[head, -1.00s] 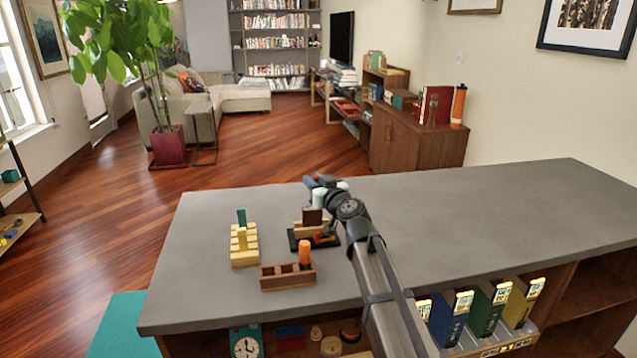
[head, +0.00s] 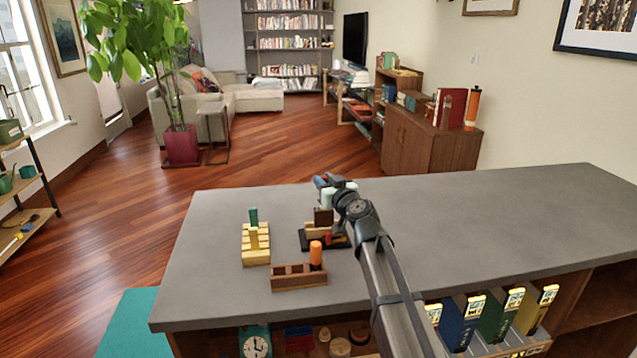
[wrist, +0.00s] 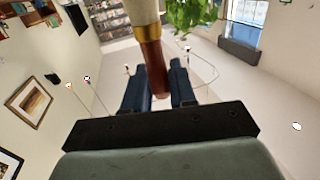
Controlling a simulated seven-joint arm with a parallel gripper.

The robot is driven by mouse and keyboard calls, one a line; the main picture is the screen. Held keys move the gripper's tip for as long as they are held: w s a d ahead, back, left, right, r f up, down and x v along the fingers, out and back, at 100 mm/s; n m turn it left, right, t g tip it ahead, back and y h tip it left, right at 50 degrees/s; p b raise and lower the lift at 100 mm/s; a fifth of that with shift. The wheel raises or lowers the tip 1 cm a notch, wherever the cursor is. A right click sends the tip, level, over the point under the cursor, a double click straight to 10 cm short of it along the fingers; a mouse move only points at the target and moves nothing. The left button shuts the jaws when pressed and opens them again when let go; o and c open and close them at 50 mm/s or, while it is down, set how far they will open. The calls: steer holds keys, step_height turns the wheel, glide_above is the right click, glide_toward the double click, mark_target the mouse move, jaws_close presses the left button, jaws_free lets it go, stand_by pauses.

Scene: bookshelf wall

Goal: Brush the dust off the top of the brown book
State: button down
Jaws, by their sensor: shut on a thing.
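My gripper (head: 328,181) is above the back part of the grey counter, seen in the head view. In the wrist view its dark fingers (wrist: 160,95) are shut on the brown handle of a brush (wrist: 153,68), with a gold ferrule and a cream head pointing away. In the head view only a pale bit near the fingers shows of what is held. A dark brown upright block (head: 323,217), possibly the brown book, stands in a small wooden stand on a black base just below my gripper. I cannot make out dust on it.
Blue, green and yellow books (head: 486,316) stand in the shelf below the front edge. The counter's right side is clear.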

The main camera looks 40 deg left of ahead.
steer(key=shift+w+d, duration=0.7)
steer(key=shift+w, duration=0.05)
steer(key=shift+s+a+r, duration=0.1)
steer(key=shift+s+a, duration=1.55)
steer(key=shift+w+d, duration=1.45)
steer(key=shift+d, duration=0.4)
steer(key=shift+s+a, duration=1.65)
step_height(320, 180, up, 6)
steer(key=shift+r, duration=0.15)
step_height(320, 180, up, 3)
steer(key=shift+f, duration=0.15)
